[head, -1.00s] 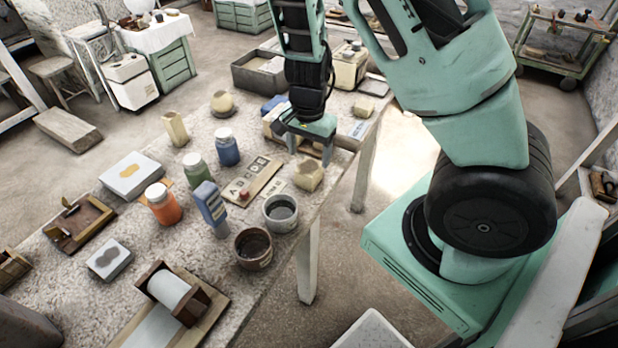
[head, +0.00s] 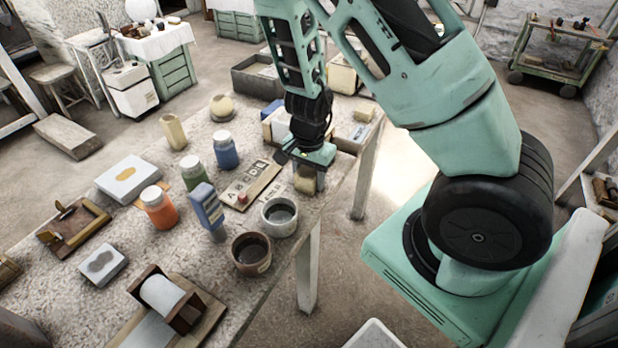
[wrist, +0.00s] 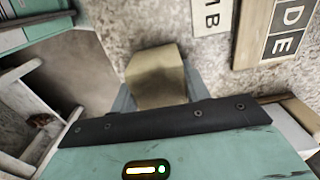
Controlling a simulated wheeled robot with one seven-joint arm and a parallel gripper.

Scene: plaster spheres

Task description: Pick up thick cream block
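The thick cream block (head: 304,184) stands near the table's right edge, behind the grey cup, partly hidden by my gripper in the head view. In the wrist view the block (wrist: 157,78) sits between my two fingers, one at each side. My gripper (head: 307,178) points down over the block with its fingers apart. The fingers reach down beside the block; whether they touch it is hard to tell. The block appears to rest on the table.
A grey cup (head: 279,217) and a brown cup (head: 251,254) stand in front of the block. The table's edge is close on the right.

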